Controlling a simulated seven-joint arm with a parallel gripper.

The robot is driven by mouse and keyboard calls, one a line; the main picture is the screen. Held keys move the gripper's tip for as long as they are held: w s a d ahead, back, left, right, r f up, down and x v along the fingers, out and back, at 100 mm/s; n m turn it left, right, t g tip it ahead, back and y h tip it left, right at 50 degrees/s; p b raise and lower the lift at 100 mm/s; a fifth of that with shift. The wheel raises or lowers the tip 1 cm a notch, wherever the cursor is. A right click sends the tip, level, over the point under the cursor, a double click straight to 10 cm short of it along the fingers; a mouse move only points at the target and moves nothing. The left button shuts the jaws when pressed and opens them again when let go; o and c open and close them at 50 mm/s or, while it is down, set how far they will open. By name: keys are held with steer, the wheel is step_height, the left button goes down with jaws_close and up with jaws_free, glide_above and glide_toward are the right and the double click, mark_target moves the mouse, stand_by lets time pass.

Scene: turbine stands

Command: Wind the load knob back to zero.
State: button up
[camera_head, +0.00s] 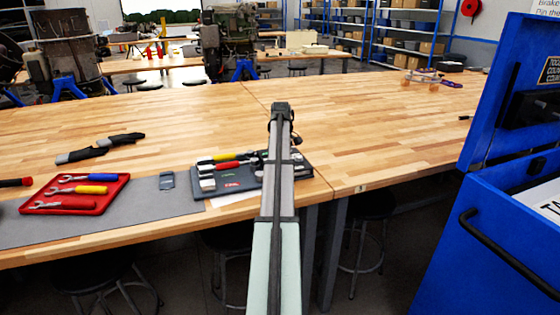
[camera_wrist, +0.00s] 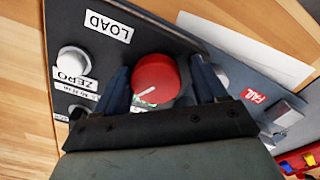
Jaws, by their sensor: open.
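The round red load knob (camera_wrist: 158,72) sits on a dark grey panel (camera_wrist: 190,48) in the wrist view. A white pointer line on it slants to the lower left of the picture. The upside-down LOAD label (camera_wrist: 108,27) is at the upper left of the knob and the ZERO label (camera_wrist: 75,84) to its left. My gripper (camera_wrist: 161,74) is open, with one dark blue finger on each side of the knob. The gap at the right finger looks wider; whether the left finger touches cannot be told. In the head view my arm hides the knob.
A white round button (camera_wrist: 73,60) stands left of the knob, near the left finger. A blue open toolbox (camera_head: 500,235) stands at right. The bench right of my arm is mostly clear.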

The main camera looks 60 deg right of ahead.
steer(key=shift+w+d, duration=0.1)
steer(key=shift+d, duration=0.3)
steer(key=shift+c, duration=1.4)
steer(key=shift+o, duration=0.2)
steer(key=shift+r, duration=0.15)
steer(key=shift+o, duration=0.2)
steer(key=shift+r, duration=0.15)
steer(key=o, duration=0.4)
steer(key=shift+r, duration=0.25)
steer(key=shift+c, duration=0.2)
steer(key=shift+a+r, duration=0.15)
steer(key=shift+r, duration=1.8)
steer(key=shift+c, duration=0.3)
